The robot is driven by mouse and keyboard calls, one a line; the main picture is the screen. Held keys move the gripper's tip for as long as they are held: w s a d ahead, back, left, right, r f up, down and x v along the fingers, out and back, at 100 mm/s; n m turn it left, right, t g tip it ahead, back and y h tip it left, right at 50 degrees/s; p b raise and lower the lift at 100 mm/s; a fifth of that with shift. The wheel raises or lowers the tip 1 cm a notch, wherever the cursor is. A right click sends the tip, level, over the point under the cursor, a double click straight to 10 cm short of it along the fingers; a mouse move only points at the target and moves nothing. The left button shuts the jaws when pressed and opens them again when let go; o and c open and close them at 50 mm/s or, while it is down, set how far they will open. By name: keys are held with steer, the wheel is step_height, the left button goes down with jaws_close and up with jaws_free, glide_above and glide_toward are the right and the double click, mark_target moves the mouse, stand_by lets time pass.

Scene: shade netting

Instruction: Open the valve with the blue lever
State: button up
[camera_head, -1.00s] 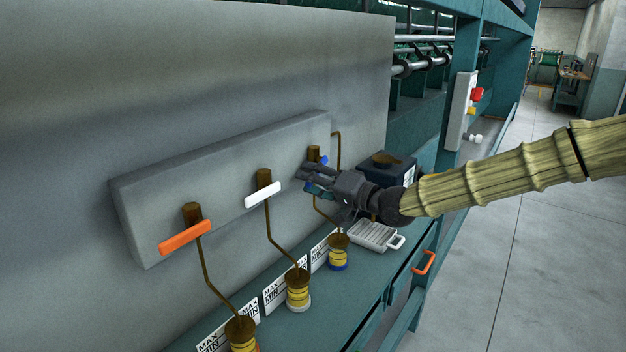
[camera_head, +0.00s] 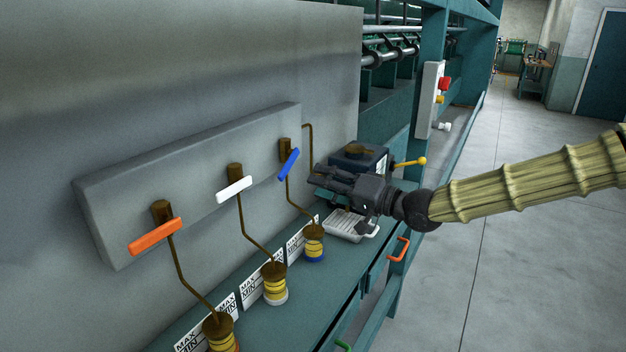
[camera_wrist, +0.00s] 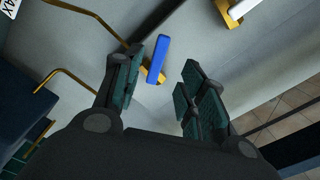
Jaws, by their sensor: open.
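The blue lever (camera_head: 289,164) sits on its brown valve at the right end of the grey block (camera_head: 200,180). It is tilted, its upper end leaning right. In the wrist view the blue lever (camera_wrist: 158,59) lies ahead of the fingers, a little left of the middle of the gap. My gripper (camera_head: 318,178) is open and empty, to the right of the lever and apart from it. In the wrist view both fingers (camera_wrist: 163,88) stand well apart. A brown pipe runs from the valve down to a blue-based yellow cup (camera_head: 314,244).
An orange lever (camera_head: 155,236) and a white lever (camera_head: 233,189) sit left of the blue one. A dark box (camera_head: 358,163) and a grey tray (camera_head: 347,225) stand on the shelf near my gripper. A yellow-knobbed rod (camera_head: 408,162) projects behind my arm.

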steer(key=shift+s+d, duration=0.15)
steer(key=shift+d, duration=0.15)
steer(key=c, duration=0.3)
steer(key=shift+a+r, duration=0.1)
steer(key=shift+r, duration=0.05)
steer(key=c, duration=0.4)
steer(key=shift+s+a+r+n, duration=0.15)
steer(key=shift+r+n, duration=0.1)
steer(key=shift+n, duration=0.35)
jaws_close()
step_height(320, 180, up, 7)
steer(key=n+h+p, duration=0.3)
steer(key=n, duration=1.3)
glide_above(289, 164)
steer(key=s+a, duration=0.2)
steer(key=s, duration=0.4)
steer(key=shift+t, duration=0.3)
steer(key=shift+w+d+f+p, duration=0.2)
steer(key=shift+w+f+p, duration=0.2)
steer(key=shift+f, duration=0.25)
steer(key=shift+w+d+f+p, duration=0.25)
steer(key=shift+w+f, duration=0.2)
steer(key=shift+f, duration=0.15)
steer(key=shift+w+d+f+p, duration=0.2)
steer(key=shift+w+f+p, duration=0.2)
steer(key=shift+f, duration=0.25)
